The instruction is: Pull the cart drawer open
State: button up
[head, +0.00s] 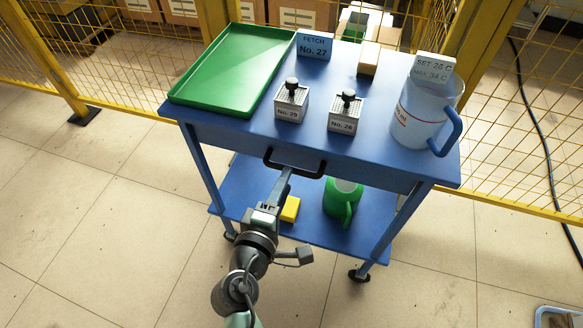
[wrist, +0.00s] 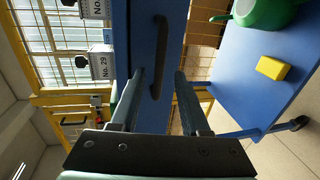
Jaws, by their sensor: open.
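The blue cart (head: 440,172) stands in the middle of the head view. Its drawer front (head: 365,172) sits below the top and looks flush, with no gap showing. A black bar handle (head: 309,174) is fixed on the front. My gripper (head: 287,173) reaches up to the handle from the front. In the wrist view the handle (wrist: 161,35) runs lengthwise between the two fingers of my open gripper (wrist: 160,73), one on each side of it. I cannot tell how far the fingers reach past the bar, and I see no clear contact.
The cart top holds a green tray (head: 182,88), two labelled weights (head: 291,103) (head: 345,114), sign cards, a wooden block (head: 368,60) and a clear jug (head: 420,118). The lower shelf holds a green can (head: 342,203) and a yellow block (head: 290,209). Yellow fencing stands behind; floor in front is clear.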

jog(key=shift+b+x, duration=0.3)
jog(key=shift+x, duration=2.4)
grip_shut()
